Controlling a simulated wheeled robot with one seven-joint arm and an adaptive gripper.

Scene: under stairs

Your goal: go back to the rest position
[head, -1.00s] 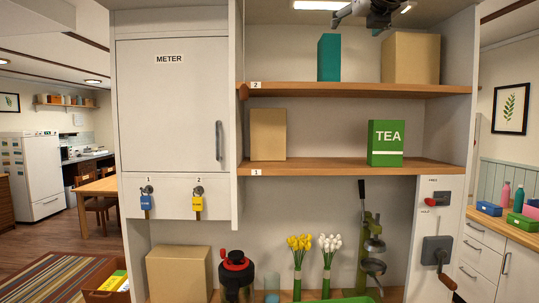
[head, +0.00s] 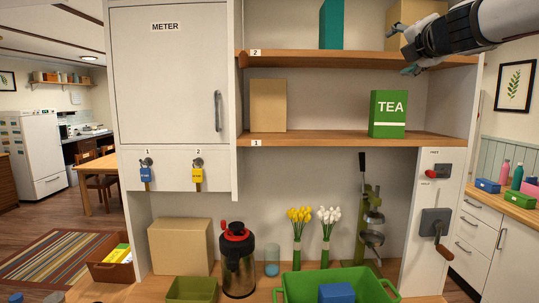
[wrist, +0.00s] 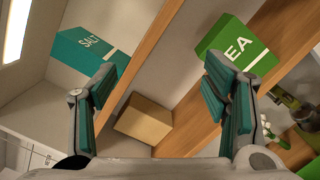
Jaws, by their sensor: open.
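My gripper (head: 408,53) is at the upper right of the head view, in front of the top shelf (head: 300,57). In the wrist view its two padded fingers (wrist: 165,95) are wide apart with nothing between them. Through the gap I see a plain tan box (wrist: 143,118) on the lower shelf. The green TEA box (head: 388,114) stands on the lower shelf, below my gripper. A teal box (head: 331,24) stands on the top shelf; in the wrist view it reads SALT (wrist: 88,52). My arm partly hides a tan box (head: 400,14) at the top right.
The METER cabinet (head: 165,90) is at the left, with blue and yellow padlocks below. A flask (head: 237,262), flowers, a green crate (head: 300,285) and a cardboard box (head: 181,246) stand on the lower counter. A lever panel (head: 434,225) is at the right.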

